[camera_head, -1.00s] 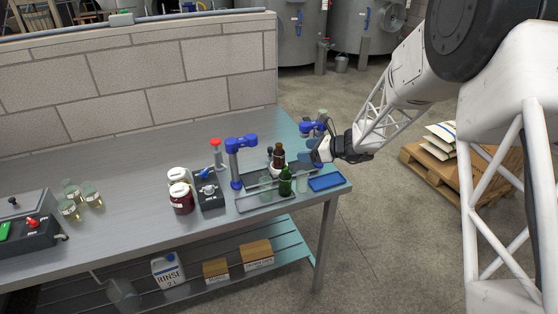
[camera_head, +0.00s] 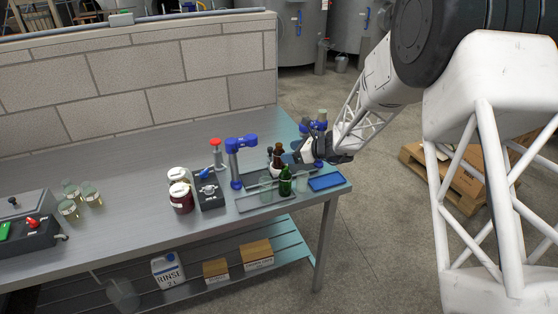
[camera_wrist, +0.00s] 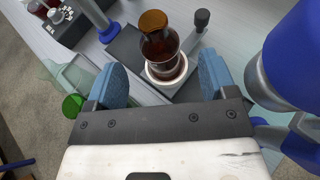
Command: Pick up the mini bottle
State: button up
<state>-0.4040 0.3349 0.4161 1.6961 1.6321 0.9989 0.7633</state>
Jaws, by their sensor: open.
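A brown bottle (camera_head: 277,158) with an amber top stands upright on the bench among other bottles; I cannot tell for sure that it is the mini bottle. In the wrist view the brown bottle (camera_wrist: 158,42) is between and beyond my two blue fingers, with a white ring around its lower part. My gripper (camera_wrist: 162,64) is open, with a finger on each side and a gap to the bottle. In the head view my gripper (camera_head: 292,159) is just right of the bottle. A green bottle (camera_head: 286,182) stands in front; its top (camera_wrist: 72,105) shows left of my fingers.
A blue device (camera_head: 240,160) stands left of the bottles, and another (camera_head: 320,133) stands behind my gripper. A blue tray (camera_head: 326,183) lies at the bench's right corner. A dark knob-topped thing (camera_wrist: 202,18) stands just beyond the bottle. Jars (camera_head: 181,197) stand farther left.

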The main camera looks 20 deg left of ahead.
aim_at(279, 153)
jog(key=shift+a+f, duration=0.1)
jog(key=shift+a, duration=0.1)
jog(key=shift+x, duration=2.55)
jog(key=shift+c, duration=0.4)
jog(key=c, duration=1.2)
jog(key=shift+o, duration=0.2)
notch_tip(279, 153, up, 18)
